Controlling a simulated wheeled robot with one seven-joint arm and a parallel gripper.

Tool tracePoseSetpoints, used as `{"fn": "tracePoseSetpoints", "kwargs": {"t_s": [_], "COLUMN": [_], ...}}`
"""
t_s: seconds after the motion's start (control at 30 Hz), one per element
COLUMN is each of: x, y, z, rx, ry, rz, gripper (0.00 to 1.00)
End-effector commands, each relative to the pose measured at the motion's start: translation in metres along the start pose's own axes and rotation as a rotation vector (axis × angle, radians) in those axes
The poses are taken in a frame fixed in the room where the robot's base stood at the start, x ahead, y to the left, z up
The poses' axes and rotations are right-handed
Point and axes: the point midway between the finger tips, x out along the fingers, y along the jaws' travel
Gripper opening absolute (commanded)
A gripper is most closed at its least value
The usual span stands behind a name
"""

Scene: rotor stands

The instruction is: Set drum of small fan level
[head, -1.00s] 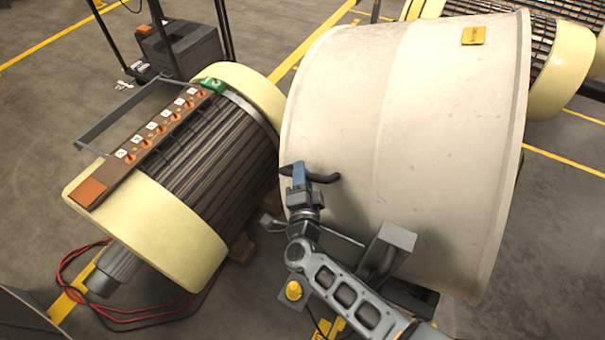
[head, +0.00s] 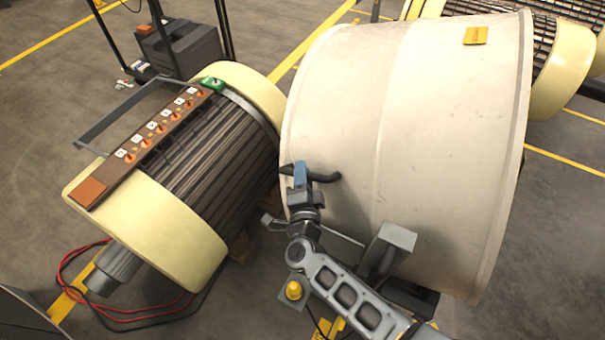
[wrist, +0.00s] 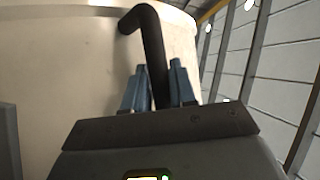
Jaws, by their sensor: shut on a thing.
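The drum (head: 400,130) is a large off-white cylinder at the centre right of the head view, with a yellow tag (head: 477,36) near its upper right rim. It sits tilted in the picture. A black bent handle (head: 326,178) sticks out of its left side. My gripper (head: 300,172) has blue fingers and is shut on that handle. In the wrist view the black handle (wrist: 150,45) runs down between the blue fingers (wrist: 158,88), with the drum wall (wrist: 60,60) behind. The fingers hide part of the handle.
A dark ribbed rotor (head: 205,145) with cream end rings and a brown strip (head: 135,150) stands close left of the drum. A grey bracket (head: 388,250) and a yellow knob (head: 293,290) are near my arm. Red and black cables (head: 110,312) lie at lower left.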

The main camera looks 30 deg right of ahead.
Motion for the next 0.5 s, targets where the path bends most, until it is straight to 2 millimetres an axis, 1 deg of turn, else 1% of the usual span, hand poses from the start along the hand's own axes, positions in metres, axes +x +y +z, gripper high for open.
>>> {"fn": "tracePoseSetpoints", "kwargs": {"t_s": [0.13, 0.3, 0.5], "x": [-0.010, -0.024, -0.038], "y": [-0.010, -0.023, -0.033], "z": [-0.019, -0.051, -0.082], "rx": [0.067, 0.168, 0.266], "ry": [0.017, 0.041, 0.060], "rz": [-0.029, -0.084, -0.137], "gripper": [0.00, 0.00, 0.00]}}
